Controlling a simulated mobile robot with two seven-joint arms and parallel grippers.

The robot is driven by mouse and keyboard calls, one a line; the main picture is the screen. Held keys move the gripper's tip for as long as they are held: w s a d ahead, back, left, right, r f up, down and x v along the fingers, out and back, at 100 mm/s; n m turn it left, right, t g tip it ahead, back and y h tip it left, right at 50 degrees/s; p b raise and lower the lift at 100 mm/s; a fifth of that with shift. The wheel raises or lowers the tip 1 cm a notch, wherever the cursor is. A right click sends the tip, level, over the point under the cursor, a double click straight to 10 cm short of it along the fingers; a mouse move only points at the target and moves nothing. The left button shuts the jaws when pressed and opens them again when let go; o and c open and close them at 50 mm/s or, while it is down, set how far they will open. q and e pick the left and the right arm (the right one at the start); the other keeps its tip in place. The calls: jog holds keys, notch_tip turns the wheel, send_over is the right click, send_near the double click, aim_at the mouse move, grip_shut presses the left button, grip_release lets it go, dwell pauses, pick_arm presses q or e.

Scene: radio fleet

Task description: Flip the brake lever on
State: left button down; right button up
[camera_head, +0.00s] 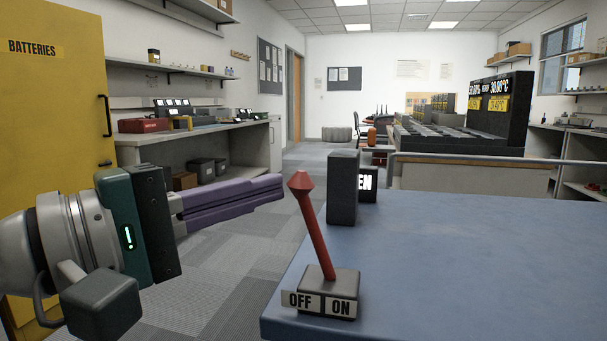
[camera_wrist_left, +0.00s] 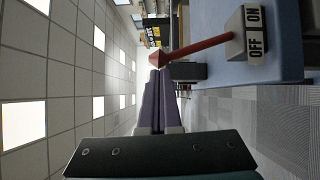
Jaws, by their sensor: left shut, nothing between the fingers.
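The brake lever (camera_head: 313,225) is a red rod with a faceted knob on a grey base (camera_head: 335,283) at the near left corner of the blue table (camera_head: 450,265). The base has OFF and ON labels. The rod leans left, toward the OFF side. My left gripper (camera_head: 280,187) has purple fingers, shut and empty, with tips just left of the knob in the head view. In the left wrist view, the lever (camera_wrist_left: 195,49) is seen sideways, its knob near the fingertips (camera_wrist_left: 154,75). I cannot tell whether they touch. My right gripper is not in view.
A dark upright block (camera_head: 343,187) stands behind the lever on the table, beside a black box with white lettering (camera_head: 367,183). A yellow batteries cabinet (camera_head: 55,130) stands at the left. The table surface right of the lever is clear.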

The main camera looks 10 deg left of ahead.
pick_arm(q)
jog(key=d+r+m+g+y+p, duration=0.1)
jog(key=d+m+p, duration=0.4)
jog(key=p, duration=1.4)
jog(key=shift+s+d+r+g+y, duration=0.3)
jog(key=shift+d+g+y, duration=0.65)
jog(key=shift+d, duration=0.95)
jog(key=shift+w, duration=0.1)
jog(key=shift+r+p, duration=0.1)
jog(key=shift+p, duration=0.2)
